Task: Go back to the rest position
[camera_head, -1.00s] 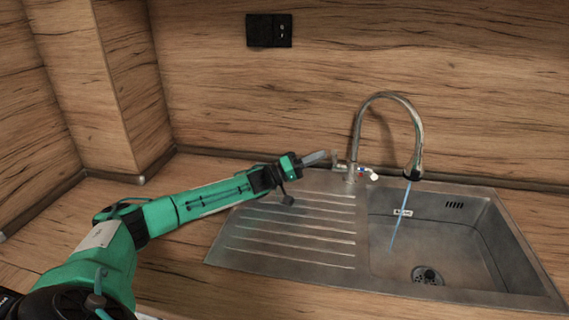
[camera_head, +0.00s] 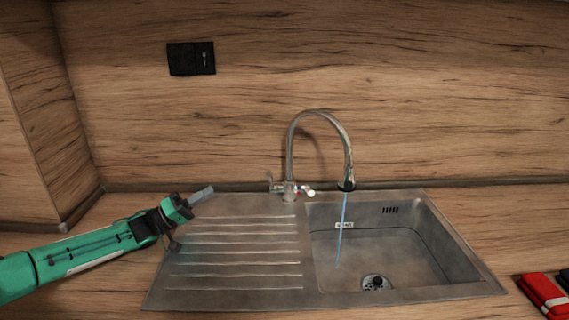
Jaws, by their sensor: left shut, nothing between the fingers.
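My left gripper (camera_head: 200,194) is on a green and black arm that comes in from the left. It is shut and empty, over the back left corner of the sink's drainboard. It is apart from the tap (camera_head: 290,186), which stands to its right at the back of the sink (camera_head: 228,286). The tap has a tall curved spout and small handles at its base. A thin blue stream of water runs from the spout into the basin. My right gripper is not in view.
A black wall socket (camera_head: 191,58) is on the wood splashback. Red and dark folded items (camera_head: 543,292) lie on the counter at the right edge. The basin (camera_head: 400,252) looks empty apart from the stream and drain (camera_head: 376,283). A wood corner column (camera_head: 35,110) stands at the left.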

